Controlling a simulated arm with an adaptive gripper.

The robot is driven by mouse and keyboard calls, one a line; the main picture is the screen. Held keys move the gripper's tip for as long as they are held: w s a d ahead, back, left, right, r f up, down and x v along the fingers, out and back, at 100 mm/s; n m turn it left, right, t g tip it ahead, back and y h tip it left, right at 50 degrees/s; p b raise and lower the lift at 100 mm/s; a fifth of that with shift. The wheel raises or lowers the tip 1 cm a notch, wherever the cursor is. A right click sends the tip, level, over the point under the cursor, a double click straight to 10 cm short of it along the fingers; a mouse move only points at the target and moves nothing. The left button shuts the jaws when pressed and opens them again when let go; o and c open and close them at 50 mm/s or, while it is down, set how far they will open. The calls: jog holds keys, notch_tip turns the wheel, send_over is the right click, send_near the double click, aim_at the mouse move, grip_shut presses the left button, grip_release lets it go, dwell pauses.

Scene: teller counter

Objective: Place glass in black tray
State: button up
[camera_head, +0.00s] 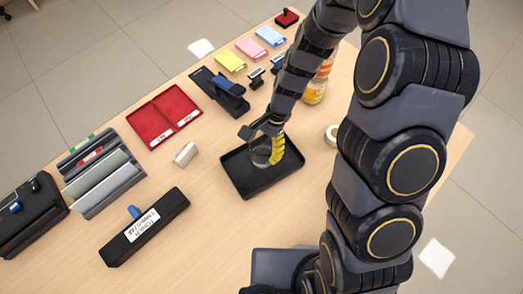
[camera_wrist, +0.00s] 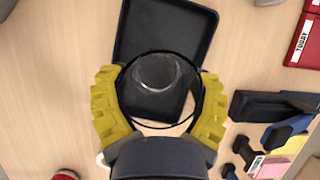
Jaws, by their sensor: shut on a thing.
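The black tray (camera_head: 238,176) lies on the wooden counter near the middle of the head view; its dark floor and rim also show in the wrist view (camera_wrist: 165,14). The clear glass (camera_head: 260,153) is at my gripper (camera_head: 268,146), over the tray. In the wrist view the glass (camera_wrist: 160,72) sits between the two yellow fingers of my gripper (camera_wrist: 160,100), which are shut on its sides. The glass is within the tray's outline. I cannot tell whether its base touches the tray floor. My arm and fingers hide part of the tray's far side.
A white block (camera_head: 185,154) and a red folder (camera_head: 164,116) lie left of the tray. A black holder with a label (camera_head: 145,228) is nearer left. A black stapler-like item (camera_head: 219,92) lies behind the tray. Orange-labelled jars (camera_head: 315,92) and a tape roll (camera_head: 331,135) are to the right.

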aim_at(262, 153)
jog(key=shift+f, duration=1.7)
jog(key=shift+f, duration=0.15)
jog(key=o, duration=1.1)
jog(key=v, duration=1.2)
jog(key=s+d+r+n+h, duration=0.1)
jog(key=s+d+r+n, duration=0.1)
jog(key=s, duration=0.4)
jog(key=s+d+r+n+t+h, duration=0.1)
jog(key=s+d+r+n, duration=0.2)
jog(key=s+r, duration=0.4)
jog(key=s+d+r+n+h, duration=0.1)
jog(key=s+d+r+n, duration=0.1)
jog(key=s+r+n, duration=0.2)
jog(key=shift+s+d+r, duration=0.15)
jog(key=shift+s+r, duration=0.05)
jog(key=shift+s, duration=0.35)
jog(key=shift+s+d+r, duration=0.15)
jog(key=shift+s+r, duration=0.05)
jog(key=shift+s, duration=0.3)
jog(key=shift+s+d+r, duration=0.1)
jog(key=shift+s+r, duration=0.1)
jog(key=shift+s, duration=0.35)
